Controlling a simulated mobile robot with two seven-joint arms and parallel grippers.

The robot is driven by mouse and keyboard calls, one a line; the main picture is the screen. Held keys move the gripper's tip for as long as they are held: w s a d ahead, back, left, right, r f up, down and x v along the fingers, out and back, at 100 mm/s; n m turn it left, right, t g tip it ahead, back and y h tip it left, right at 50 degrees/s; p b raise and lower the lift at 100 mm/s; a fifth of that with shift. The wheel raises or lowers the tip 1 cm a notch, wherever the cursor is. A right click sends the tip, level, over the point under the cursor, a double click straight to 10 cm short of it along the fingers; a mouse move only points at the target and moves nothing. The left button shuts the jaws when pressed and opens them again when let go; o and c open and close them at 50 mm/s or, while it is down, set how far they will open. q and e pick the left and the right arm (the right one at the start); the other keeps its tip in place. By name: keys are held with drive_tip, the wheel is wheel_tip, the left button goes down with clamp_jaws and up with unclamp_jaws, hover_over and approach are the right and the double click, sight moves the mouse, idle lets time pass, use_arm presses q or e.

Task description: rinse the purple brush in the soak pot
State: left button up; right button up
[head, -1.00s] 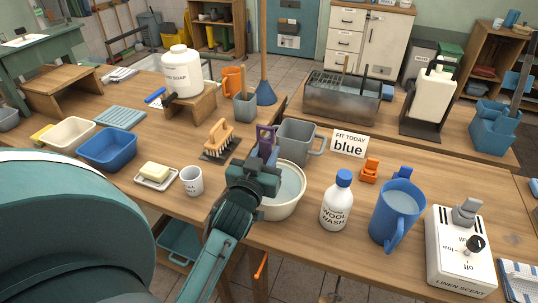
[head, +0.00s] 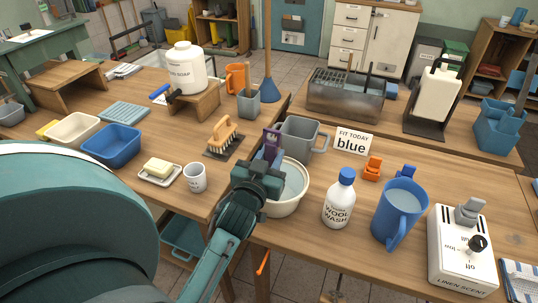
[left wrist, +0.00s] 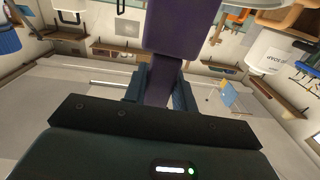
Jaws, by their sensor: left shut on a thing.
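The purple brush (head: 271,144) is in my left gripper (head: 262,172), with a purple part standing up above the jaws in the head view. In the left wrist view the purple piece (left wrist: 182,28) is wide beyond the jaws and narrow between the dark fingers (left wrist: 160,88). I cannot make out its bristles. A round cream pot of water (head: 287,208), which looks like the soak pot, stands right beside and partly behind the gripper. The gripper covers the pot's left side, so I cannot tell whether the brush touches the water. My right gripper is out of view.
A grey jug (head: 299,137) stands just behind the pot. A wool wash bottle (head: 339,205) and a blue jug (head: 397,212) stand to the right. A white cup (head: 195,178) and an orange-handled brush (head: 222,135) are to the left.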

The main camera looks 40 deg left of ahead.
sight(275, 148)
use_arm(q)
drive_tip(key=shift+w+d+r+n, duration=0.3)
drive_tip(key=shift+d+n, duration=0.1)
drive_tip(key=shift+d, duration=0.25)
drive_tip(key=shift+r, duration=0.1)
wheel_tip(275, 148, up, 3)
drive_tip(key=p, duration=0.2)
drive_tip(key=shift+f+p, duration=0.2)
drive_tip(key=shift+p, duration=0.2)
wheel_tip(275, 148, up, 2)
drive_tip(key=shift+r+p, duration=0.15)
drive_tip(key=shift+p, duration=0.2)
drive_tip(key=shift+r, duration=1.3)
drive_tip(key=shift+a+f+y, duration=0.1)
drive_tip(key=shift+y, duration=0.2)
